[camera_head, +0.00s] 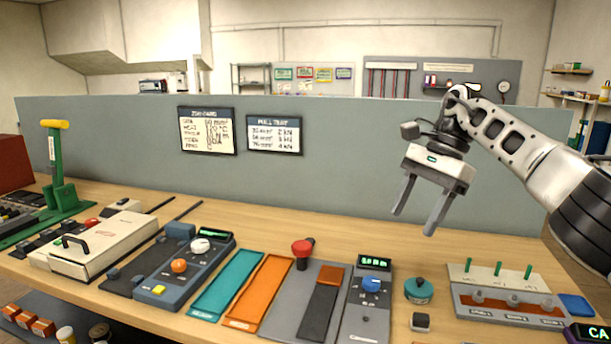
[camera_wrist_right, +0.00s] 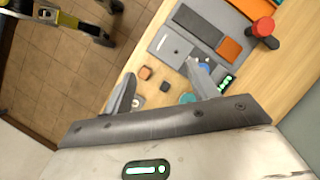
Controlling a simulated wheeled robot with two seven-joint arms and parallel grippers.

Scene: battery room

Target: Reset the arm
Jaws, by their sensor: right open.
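My right arm comes in from the right in the head view. Its gripper (camera_head: 414,222) hangs above the right half of the bench, pointing down, with its two fingers apart and nothing between them. In the right wrist view the same fingers (camera_wrist_right: 160,72) are spread over the bench edge, with small items beyond them. The fingertips look clear of the bench and of everything on it.
The wooden bench (camera_head: 327,236) holds a teal tray (camera_head: 227,284), an orange tray (camera_head: 262,290), a red knob (camera_head: 302,248), a meter with a blue dial (camera_head: 371,285) and a rack with green pegs (camera_head: 497,268). A green press (camera_head: 58,170) stands left. A grey partition (camera_head: 330,180) runs behind.

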